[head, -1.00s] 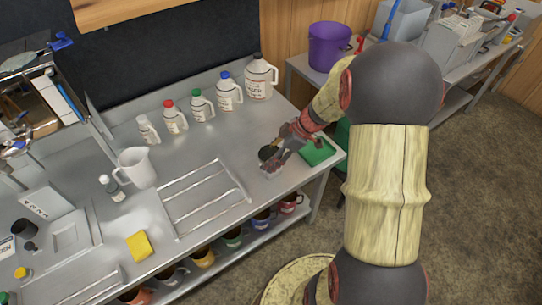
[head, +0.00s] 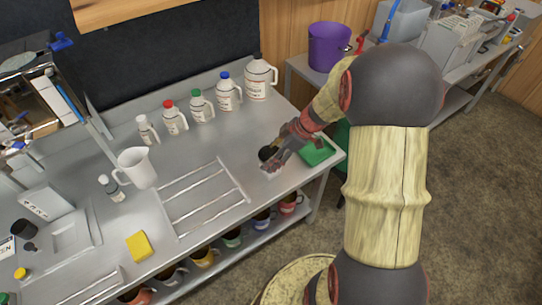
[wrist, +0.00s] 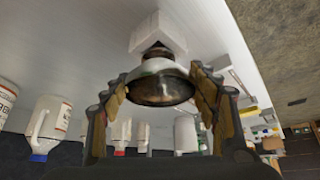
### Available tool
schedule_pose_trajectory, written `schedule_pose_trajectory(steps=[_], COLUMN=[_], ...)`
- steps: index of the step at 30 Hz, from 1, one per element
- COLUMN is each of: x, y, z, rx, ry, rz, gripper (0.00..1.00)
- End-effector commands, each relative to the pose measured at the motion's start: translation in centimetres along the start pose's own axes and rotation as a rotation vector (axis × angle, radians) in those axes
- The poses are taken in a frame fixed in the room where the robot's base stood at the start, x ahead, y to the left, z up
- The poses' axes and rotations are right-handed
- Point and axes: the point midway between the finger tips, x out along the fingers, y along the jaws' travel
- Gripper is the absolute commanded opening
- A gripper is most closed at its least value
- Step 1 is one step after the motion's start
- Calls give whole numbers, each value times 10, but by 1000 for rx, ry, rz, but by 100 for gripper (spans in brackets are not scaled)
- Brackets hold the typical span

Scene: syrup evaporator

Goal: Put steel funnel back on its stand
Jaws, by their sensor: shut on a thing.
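The steel funnel (wrist: 160,82) is between the two fingers of my gripper (wrist: 163,95) in the wrist view, its round mouth facing the camera. My gripper is shut on it. A pale block, which looks like the stand (wrist: 158,30), is just beyond the funnel. A dark opening or tip shows between them, and I cannot tell whether they touch. In the head view my gripper (head: 280,153) is low over the right end of the steel bench, with a dark round shape (head: 267,153) beside it. The pale block (head: 269,173) shows in part just below.
A green tray (head: 318,152) lies close to the right of my gripper, near the bench edge. Several white jugs (head: 228,92) line the back. A slatted rack area (head: 205,197) is to the left. Several mugs (head: 233,238) sit on the shelf below.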

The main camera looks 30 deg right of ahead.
Motion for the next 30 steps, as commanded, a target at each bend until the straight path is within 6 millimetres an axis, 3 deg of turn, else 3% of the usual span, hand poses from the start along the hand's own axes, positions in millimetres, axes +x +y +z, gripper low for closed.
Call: schedule_pose_trajectory(steps=[27, 28, 30], x=[7, 7, 7], y=[0, 0, 0], z=[4, 4, 4], rx=[0, 0, 0], ry=[0, 0, 0], rz=[0, 0, 0], gripper=[35, 61, 65])
